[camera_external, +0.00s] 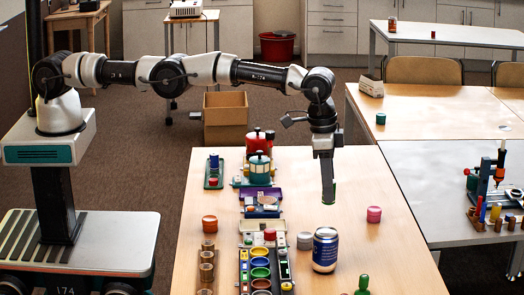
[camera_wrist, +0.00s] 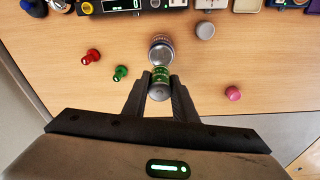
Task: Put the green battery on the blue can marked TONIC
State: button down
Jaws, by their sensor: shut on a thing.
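The blue can (camera_external: 325,252) stands upright on the wooden table, with a white band and a silver top; I cannot read its marking. In the wrist view its silver top (camera_wrist: 161,44) shows just beyond my fingertips. My gripper (camera_external: 328,196) points down in the air over the table, appearing above and behind the can. In the wrist view my gripper (camera_wrist: 160,80) is shut on the green battery (camera_wrist: 160,75), which has a silver end. The battery appears apart from the can. In the external view the fingers hide most of it.
A pink cylinder (camera_external: 374,214) and a grey cylinder (camera_external: 305,240) stand near the can. A green pawn (camera_wrist: 121,73) and a red pawn (camera_wrist: 91,57) stand to the left in the wrist view. Trays with coloured cups (camera_external: 261,273) line the table's left part. The table's right part is mostly clear.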

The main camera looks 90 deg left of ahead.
notch_tip(320, 180, down, 4)
jog(key=b, duration=0.4)
notch_tip(320, 180, down, 4)
jog(key=b, duration=0.4)
jog(key=shift+r, duration=0.25)
jog(key=shift+f, duration=0.2)
jog(key=c, duration=1.4)
grip_release()
jog(key=shift+c, duration=0.2)
